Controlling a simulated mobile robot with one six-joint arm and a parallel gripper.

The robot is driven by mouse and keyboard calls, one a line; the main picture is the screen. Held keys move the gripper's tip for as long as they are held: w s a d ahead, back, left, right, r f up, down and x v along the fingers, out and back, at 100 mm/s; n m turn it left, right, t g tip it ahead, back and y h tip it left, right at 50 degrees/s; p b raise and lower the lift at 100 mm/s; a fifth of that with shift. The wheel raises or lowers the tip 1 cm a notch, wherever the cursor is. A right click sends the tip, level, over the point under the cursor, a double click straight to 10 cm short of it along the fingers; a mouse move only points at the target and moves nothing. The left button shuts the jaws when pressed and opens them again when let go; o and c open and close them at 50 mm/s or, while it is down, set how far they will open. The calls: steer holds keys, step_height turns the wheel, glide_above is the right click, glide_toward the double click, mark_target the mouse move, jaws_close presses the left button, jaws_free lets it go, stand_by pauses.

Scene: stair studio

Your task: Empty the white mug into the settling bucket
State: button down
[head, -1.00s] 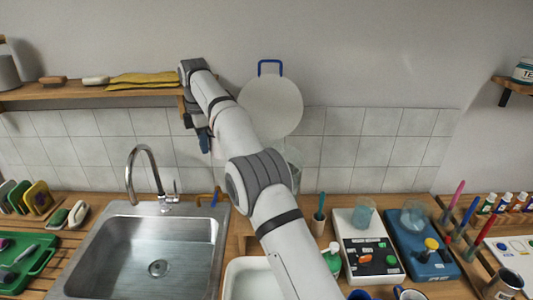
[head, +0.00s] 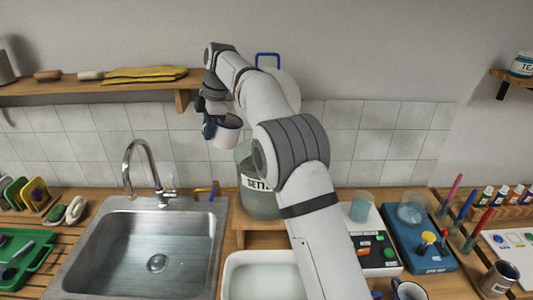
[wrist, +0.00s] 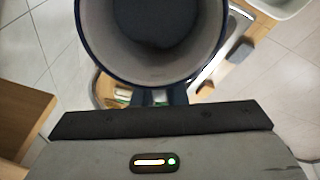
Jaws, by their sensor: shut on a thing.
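The white mug (head: 226,134) hangs in the air before the wall, above and just left of the settling bucket. My gripper (head: 208,127) is shut on its dark blue handle. In the wrist view the mug (wrist: 88,30) shows its inside, with dark contents at the bottom and a dark blue rim. Its exact tilt is hard to tell. The settling bucket (head: 262,203) is a greenish clear vessel with a partly readable white label, standing behind the counter's front items. My arm hides its right side and part of its mouth.
A steel sink (head: 150,250) with a tap (head: 140,165) lies left of the bucket. A wooden shelf (head: 85,88) with a yellow cloth is at upper left. A white basin (head: 262,275) is in front. Devices with beakers (head: 415,240) stand at right.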

mark_target(217, 129)
steer(key=shift+d+r+y, duration=0.3)
steer(key=shift+d+r, duration=0.1)
steer(key=shift+s+d+y, duration=0.1)
steer(key=shift+d+y, duration=0.8)
steer(key=shift+s+d+r+y, duration=0.1)
steer(key=shift+d+r+y, duration=0.65)
steer(key=shift+d+y, duration=0.25)
steer(key=shift+d+f+t+y+b, duration=0.4)
steer(key=shift+y+b, duration=0.2)
steer(key=shift+b, duration=0.35)
steer(key=shift+d+r+y+b, duration=0.1)
steer(key=shift+d+y+b, duration=0.05)
steer(key=shift+y+b, duration=0.15)
steer(key=shift+s+d+r+y, duration=0.1)
steer(key=shift+d+r+y, duration=0.25)
steer(key=shift+r+y, duration=0.45)
steer(key=shift+f+b, duration=0.15)
steer(key=shift+b, duration=0.2)
steer(key=shift+d+y, duration=0.2)
steer(key=shift+y, duration=0.2)
